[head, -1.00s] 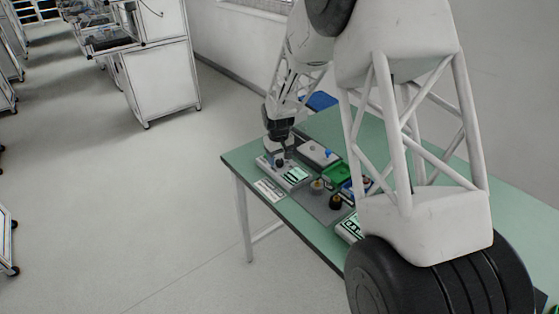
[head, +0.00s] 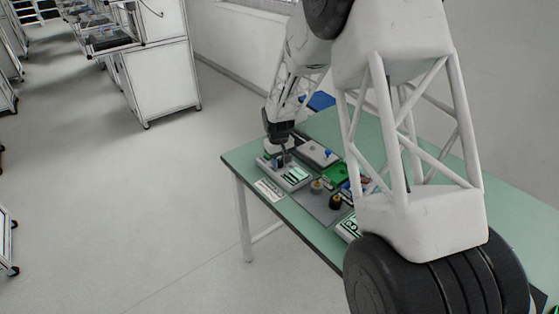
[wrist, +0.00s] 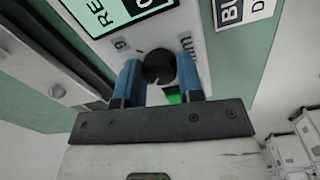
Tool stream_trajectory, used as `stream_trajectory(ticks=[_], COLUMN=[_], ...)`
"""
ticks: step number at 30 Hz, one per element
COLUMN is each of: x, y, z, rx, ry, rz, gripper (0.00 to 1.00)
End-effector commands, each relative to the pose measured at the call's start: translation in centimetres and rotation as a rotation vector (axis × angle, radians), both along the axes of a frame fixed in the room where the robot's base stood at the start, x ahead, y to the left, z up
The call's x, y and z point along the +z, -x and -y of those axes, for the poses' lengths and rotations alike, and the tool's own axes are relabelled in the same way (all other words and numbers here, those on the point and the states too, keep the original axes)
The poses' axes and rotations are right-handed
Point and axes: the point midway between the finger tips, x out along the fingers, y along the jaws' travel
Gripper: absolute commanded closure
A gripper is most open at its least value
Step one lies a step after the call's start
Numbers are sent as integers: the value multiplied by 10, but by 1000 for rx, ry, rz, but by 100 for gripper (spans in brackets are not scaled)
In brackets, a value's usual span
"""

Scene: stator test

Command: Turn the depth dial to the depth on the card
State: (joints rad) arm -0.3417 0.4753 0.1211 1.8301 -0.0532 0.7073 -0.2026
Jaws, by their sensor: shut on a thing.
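The black depth dial (wrist: 158,68) sits on a white panel in the wrist view, with scale marks and printed characters around it. My gripper (wrist: 160,75) has blue fingers on both sides of the dial and is shut on it. In the head view my gripper (head: 283,160) is down at the white unit with a pale green screen (head: 295,175). The screen (wrist: 110,10) is cut off at the top of the wrist view. A white printed card (head: 269,190) lies at the table's front edge; its text is too small to read. The dial's exact setting is unclear.
The green table (head: 237,158) also bears a grey box with a blue knob (head: 328,153), a green block (head: 336,173) and brass and black knobs on a grey plate (head: 318,205). My arm hides the table's right part. The floor at left is open.

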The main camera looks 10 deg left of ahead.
Motion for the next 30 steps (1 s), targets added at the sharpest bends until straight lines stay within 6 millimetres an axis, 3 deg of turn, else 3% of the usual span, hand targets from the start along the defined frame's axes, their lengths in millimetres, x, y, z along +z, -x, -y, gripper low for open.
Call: stream_trajectory(ticks=[11,30], x=[0,1], y=[0,-1], z=[0,-1], rx=[-116,-616], ry=[-1,-1], rz=[1,2], gripper=[89,89])
